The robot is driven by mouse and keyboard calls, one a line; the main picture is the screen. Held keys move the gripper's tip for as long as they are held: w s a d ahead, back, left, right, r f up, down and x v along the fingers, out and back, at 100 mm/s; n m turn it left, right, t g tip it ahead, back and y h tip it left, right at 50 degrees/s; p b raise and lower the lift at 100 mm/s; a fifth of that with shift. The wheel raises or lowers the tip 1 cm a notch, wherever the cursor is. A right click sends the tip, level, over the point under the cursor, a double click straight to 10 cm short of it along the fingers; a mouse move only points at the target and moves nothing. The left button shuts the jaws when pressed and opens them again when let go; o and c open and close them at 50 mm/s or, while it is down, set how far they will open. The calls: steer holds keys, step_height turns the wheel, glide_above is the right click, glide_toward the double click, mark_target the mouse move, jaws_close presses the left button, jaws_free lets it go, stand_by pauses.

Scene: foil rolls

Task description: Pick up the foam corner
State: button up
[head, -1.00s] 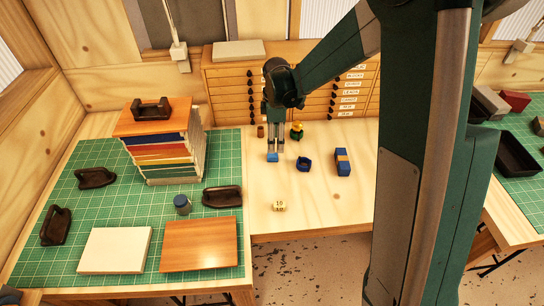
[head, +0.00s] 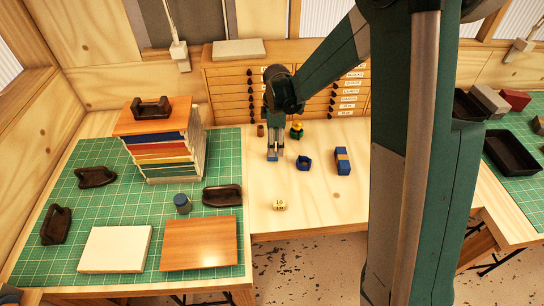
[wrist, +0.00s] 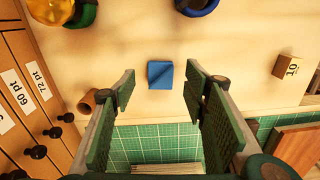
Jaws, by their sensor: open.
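The foam corner looks to be the small light-blue block (head: 272,158) on the bare wooden bench, near the drawer cabinet. In the wrist view this blue block (wrist: 160,75) shows its top with a slanting shaded line across it. My gripper (head: 273,151) points down just over it. In the wrist view my gripper (wrist: 159,90) is open, with one green-padded finger on each side of the block and a gap to both. The fingers partly hide the block in the head view; whether they reach the bench is hard to tell.
Close by are a dark blue ring-like piece (head: 304,163), a blue block with a tan band (head: 342,161), a green-and-yellow item (head: 297,130), a small brown cylinder (head: 260,130) and a numbered cube (head: 279,205). The drawer cabinet (head: 228,95) stands behind.

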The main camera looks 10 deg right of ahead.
steer(key=shift+f, duration=0.15)
steer(key=shift+f, duration=2.45)
steer(key=shift+c, duration=0.5)
steer(key=c, duration=0.6)
